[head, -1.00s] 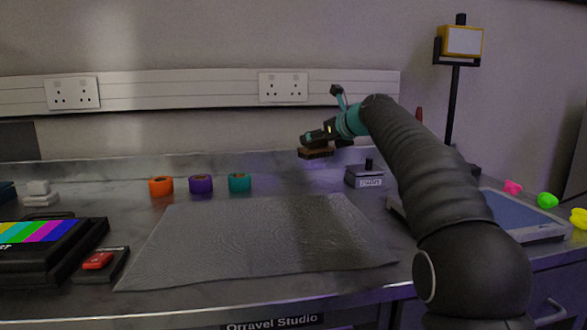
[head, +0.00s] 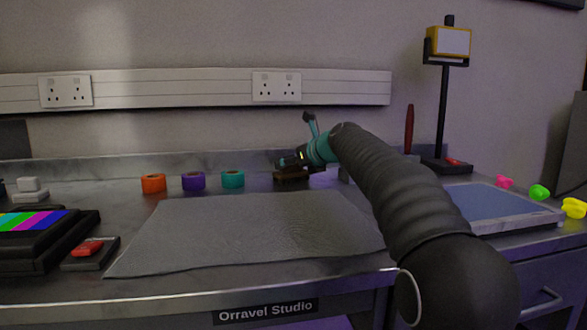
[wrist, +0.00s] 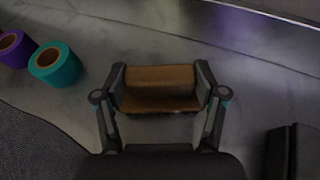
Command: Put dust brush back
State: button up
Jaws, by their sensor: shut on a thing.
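The dust brush (head: 291,175) has a brown wooden body and is at the back of the grey bench, right of the teal tape roll (head: 232,179). It is low, at or just above the bench top; I cannot tell if it touches. My gripper (head: 287,163) is shut on it. In the wrist view the brush (wrist: 160,88) lies crosswise between the two fingers of my gripper (wrist: 161,82), which press on its ends. A thin dark bristle edge shows along its near side.
Purple (head: 193,181) and orange (head: 153,183) tape rolls stand farther left. A grey mat (head: 245,232) covers the bench middle. A dark block (wrist: 292,152) stands right of my gripper in the wrist view. A blue-topped pad (head: 500,206) and a stand (head: 443,115) are at the right.

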jog(key=o, duration=1.3)
jog(key=shift+d+r, duration=0.1)
jog(key=shift+r, duration=0.05)
jog(key=v, duration=1.2)
